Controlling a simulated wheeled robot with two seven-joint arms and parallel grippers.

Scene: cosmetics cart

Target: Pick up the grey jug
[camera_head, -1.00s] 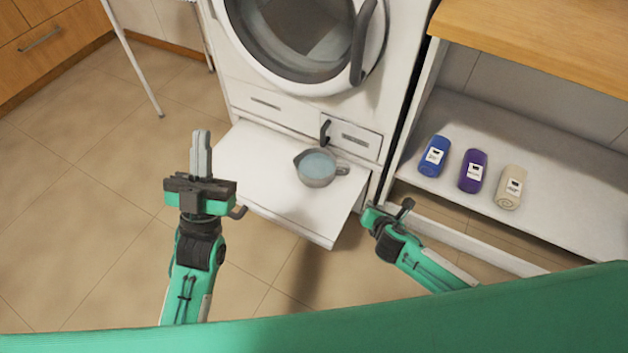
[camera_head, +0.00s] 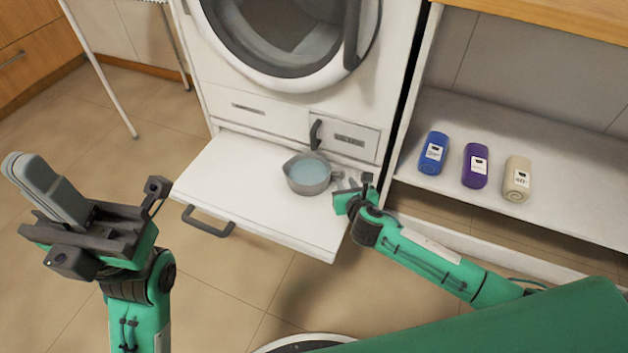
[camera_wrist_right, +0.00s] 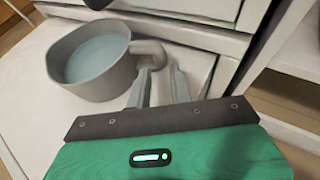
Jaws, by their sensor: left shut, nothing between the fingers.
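The grey jug (camera_head: 308,182) stands upright on the white pull-out shelf (camera_head: 235,172) below the washing machine and holds pale blue liquid. In the right wrist view the jug (camera_wrist_right: 95,75) is at the upper left, its handle pointing toward my fingers. My right gripper (camera_head: 345,181) is at the jug's handle side. Its two fingers (camera_wrist_right: 160,75) are apart, with the tips close to the handle; I cannot tell whether they touch it. My left gripper (camera_head: 24,170) is shut and empty, raised at the far left, away from the jug.
The washing machine (camera_head: 250,90) rises behind the shelf, with a small dark latch (camera_head: 316,134) behind the jug. The shelf's dark front handle (camera_head: 207,221) sticks out. Blue (camera_head: 433,152), purple (camera_head: 475,166) and beige (camera_head: 517,180) rolls lie on a low shelf at right.

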